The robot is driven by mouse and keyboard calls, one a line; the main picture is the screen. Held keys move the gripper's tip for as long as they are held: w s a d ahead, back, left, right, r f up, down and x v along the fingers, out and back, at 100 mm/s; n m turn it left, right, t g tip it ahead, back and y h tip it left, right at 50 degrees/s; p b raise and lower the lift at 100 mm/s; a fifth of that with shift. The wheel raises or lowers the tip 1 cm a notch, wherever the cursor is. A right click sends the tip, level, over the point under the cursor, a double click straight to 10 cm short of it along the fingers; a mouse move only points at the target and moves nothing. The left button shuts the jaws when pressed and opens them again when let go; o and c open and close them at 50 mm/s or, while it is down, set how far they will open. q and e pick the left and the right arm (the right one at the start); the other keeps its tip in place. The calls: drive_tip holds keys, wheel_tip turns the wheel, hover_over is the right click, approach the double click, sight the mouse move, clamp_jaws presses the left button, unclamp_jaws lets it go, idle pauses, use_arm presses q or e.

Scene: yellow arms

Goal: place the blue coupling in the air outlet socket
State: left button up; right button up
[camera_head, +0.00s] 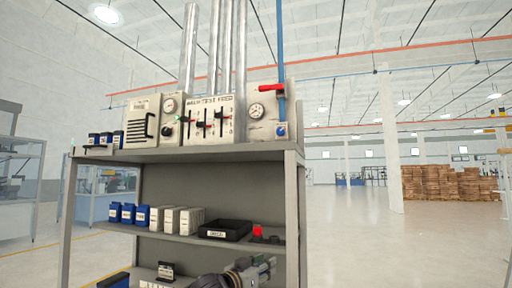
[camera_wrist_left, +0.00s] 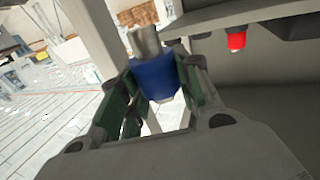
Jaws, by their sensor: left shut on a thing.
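My left gripper (camera_head: 262,266) is at the bottom of the head view, in front of the lower part of the shelf rack. In the left wrist view the left gripper (camera_wrist_left: 157,88) is shut on the blue coupling (camera_wrist_left: 155,76), a blue body with a metal end sticking out beyond the fingers. I cannot make out the coupling in the head view. A small blue-ringed fitting (camera_head: 281,131), which looks like the air outlet socket, is on the right panel on top of the rack, below a blue pipe. The gripper is well below it. My right gripper is not in view.
The rack's top board (camera_head: 200,151) carries gauge panels and a red lever (camera_head: 271,88). The middle shelf holds blue bottles (camera_head: 128,214), white boxes, a black tray (camera_head: 225,230) and a red-topped item (camera_head: 257,232). A rack post (camera_head: 291,215) stands near the gripper; the floor to the right is open.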

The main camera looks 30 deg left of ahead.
use_arm(q)
drive_tip(key=s+d+f, duration=0.5)
drive_tip(key=s+f, duration=0.1)
drive_tip(key=f, duration=0.7)
drive_tip(key=s+d+f+n+y, duration=0.1)
drive_tip(key=s+d+f, duration=0.4)
drive_tip(key=f, duration=0.8)
drive_tip(key=s+d+f+y, duration=0.1)
drive_tip(key=s+d+f, duration=0.4)
drive_tip(key=f, duration=0.8)
drive_tip(key=shift+s+f+t, duration=0.3)
drive_tip(key=shift+s+f, duration=0.05)
drive_tip(key=shift+s, duration=0.75)
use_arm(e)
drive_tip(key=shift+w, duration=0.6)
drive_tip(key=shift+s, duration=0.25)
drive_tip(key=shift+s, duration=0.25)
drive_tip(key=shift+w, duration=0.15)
